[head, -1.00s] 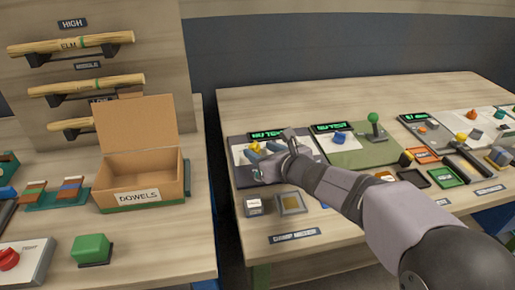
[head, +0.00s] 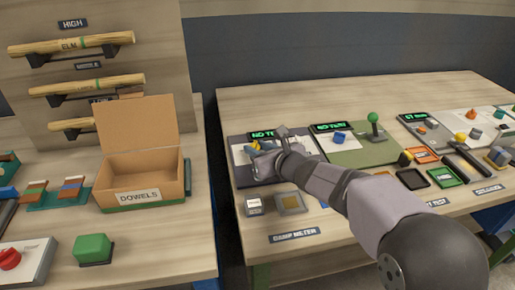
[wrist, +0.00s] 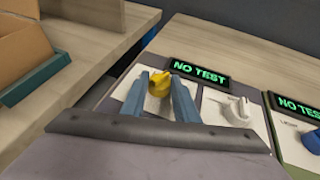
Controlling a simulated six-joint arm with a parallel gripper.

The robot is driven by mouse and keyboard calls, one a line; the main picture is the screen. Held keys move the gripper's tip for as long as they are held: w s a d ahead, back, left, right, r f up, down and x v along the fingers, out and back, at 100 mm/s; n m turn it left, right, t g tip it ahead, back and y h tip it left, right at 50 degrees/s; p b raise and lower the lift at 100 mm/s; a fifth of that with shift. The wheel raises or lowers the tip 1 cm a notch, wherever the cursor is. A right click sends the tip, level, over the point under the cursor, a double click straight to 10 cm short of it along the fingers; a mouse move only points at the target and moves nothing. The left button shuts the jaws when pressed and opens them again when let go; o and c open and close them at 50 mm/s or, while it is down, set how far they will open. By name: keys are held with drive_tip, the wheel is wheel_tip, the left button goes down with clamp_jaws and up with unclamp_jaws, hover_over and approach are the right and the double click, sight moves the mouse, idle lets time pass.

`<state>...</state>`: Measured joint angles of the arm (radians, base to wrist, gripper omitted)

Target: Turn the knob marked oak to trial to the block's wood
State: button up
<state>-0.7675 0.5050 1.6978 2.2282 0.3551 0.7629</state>
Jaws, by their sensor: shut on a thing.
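A yellow knob (wrist: 160,84) stands on a white panel of the dark grey meter board (wrist: 95,155), between the two blue fingers of my gripper (wrist: 160,92), which is shut on it. In the head view my gripper (head: 259,151) is over the same board and hides most of the knob. A pale grey knob (wrist: 237,110) sits to the right on its own white panel. Any oak marking on the knobs is unreadable here. The display (wrist: 200,73) behind reads NO TEST. A small pale block (head: 254,205) with a dark label stands at the board's front; its wood cannot be told.
A square plate (head: 291,203) lies right of the block. A green board with a green-topped lever (head: 374,119) and a blue knob (head: 339,137) is to the right. An open DOWELS box (head: 140,180) stands on the left table, across a gap.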

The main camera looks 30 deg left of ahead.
drive_tip(key=p, duration=0.1)
drive_tip(key=n+p, duration=0.1)
drive_tip(key=p, duration=0.1)
drive_tip(key=shift+w+d+r+g+y, duration=0.1)
drive_tip(key=shift+w+r+g+y, duration=0.1)
drive_tip(key=shift+r+g+y, duration=0.15)
drive_tip(key=shift+w+n+g+y+p, duration=0.1)
drive_tip(key=shift+n+g+y+p, duration=0.15)
drive_tip(key=shift+n+g+p, duration=0.7)
drive_tip(key=shift+f+g+p, duration=0.2)
drive_tip(key=shift+g+p, duration=0.1)
drive_tip(key=shift+p, duration=0.35)
drive_tip(key=o, duration=1.1)
drive_tip(key=shift+f, duration=0.1)
drive_tip(key=shift+c, duration=0.2)
drive_tip(key=shift+b+v, duration=0.7)
drive_tip(key=shift+v, duration=3)
